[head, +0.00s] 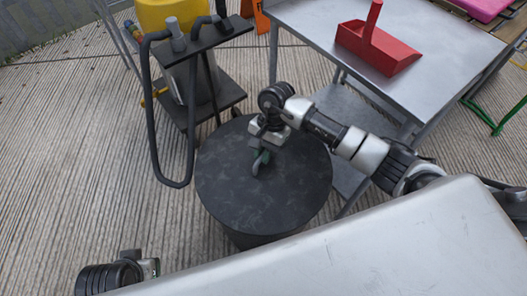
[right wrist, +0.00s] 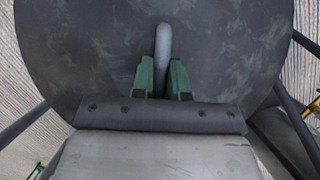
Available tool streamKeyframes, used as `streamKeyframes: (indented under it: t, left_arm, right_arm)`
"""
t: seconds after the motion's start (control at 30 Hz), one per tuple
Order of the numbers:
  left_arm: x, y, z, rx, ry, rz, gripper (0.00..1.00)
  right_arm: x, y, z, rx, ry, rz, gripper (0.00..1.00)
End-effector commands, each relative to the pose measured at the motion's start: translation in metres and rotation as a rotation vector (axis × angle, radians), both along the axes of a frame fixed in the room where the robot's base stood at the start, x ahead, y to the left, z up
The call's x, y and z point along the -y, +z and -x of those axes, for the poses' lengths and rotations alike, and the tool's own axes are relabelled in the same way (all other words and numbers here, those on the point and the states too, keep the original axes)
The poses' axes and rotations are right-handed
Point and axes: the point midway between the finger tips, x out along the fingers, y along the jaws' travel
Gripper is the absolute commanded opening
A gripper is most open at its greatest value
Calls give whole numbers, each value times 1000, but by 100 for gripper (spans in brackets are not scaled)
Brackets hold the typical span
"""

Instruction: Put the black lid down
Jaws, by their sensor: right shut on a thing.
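The black lid (head: 295,190) is a wide round disc with a grey loop handle (head: 258,166), in the middle of the head view. It sits at or just above the top of a dark round body (head: 255,239); I cannot tell if they touch. My right gripper (head: 262,157) is shut on the handle from above. In the right wrist view, the green fingers (right wrist: 164,78) stand on both sides of the handle (right wrist: 163,45), with the lid (right wrist: 225,50) filling the background. Part of my left arm shows at the bottom left, but its fingers are not visible.
A metal table (head: 295,22) with a red scoop (head: 380,48) stands behind and right of the lid. A black cart (head: 215,105) with a yellow container (head: 170,12) and a bent handle bar stands at left, close to the lid. The ribbed floor (head: 90,170) is clear at left.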

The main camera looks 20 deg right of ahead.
Motion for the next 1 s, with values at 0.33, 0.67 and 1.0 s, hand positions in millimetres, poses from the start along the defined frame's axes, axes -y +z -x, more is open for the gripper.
streamKeyframes:
  t: [0.33,0.67,1.0]
  left_arm:
    - [-1,5,4,-3,0,-1,43]
    - [-1,2,4,-6,0,-2,43]
    - [1,-1,-2,-3,1,2,43]
  right_arm:
    - [0,0,0,1,1,-1,39]
    - [0,-2,0,-1,0,1,44]
    - [13,41,-13,6,0,2,44]
